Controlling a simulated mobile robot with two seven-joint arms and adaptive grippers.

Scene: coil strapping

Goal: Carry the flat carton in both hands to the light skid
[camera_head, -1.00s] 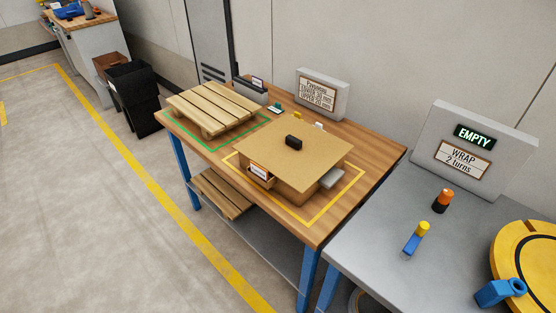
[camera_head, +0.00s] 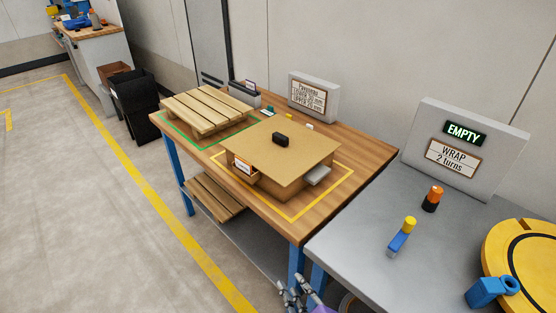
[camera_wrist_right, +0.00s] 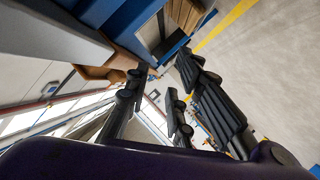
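The flat carton (camera_head: 273,148) sits on the wooden table inside a yellow outline, with a wide flat tan top and a small black block (camera_head: 280,139) on it. A slatted pale wooden skid (camera_head: 205,107), apparently the light skid, stands to its left inside a green outline. My right gripper (camera_head: 293,292) shows at the bottom edge of the head view, below the table's front corner and apart from the carton. In the right wrist view its dark fingers (camera_wrist_right: 160,95) are spread with nothing held between them. My left gripper is in neither view.
Another slatted skid (camera_head: 214,197) lies on the shelf below. A grey bench (camera_head: 365,222) on the right holds an orange-black cylinder (camera_head: 432,198), a blue-yellow tool (camera_head: 402,235) and a yellow disc (camera_head: 526,258). A sign (camera_head: 314,97) stands behind the carton. Floor at left is clear.

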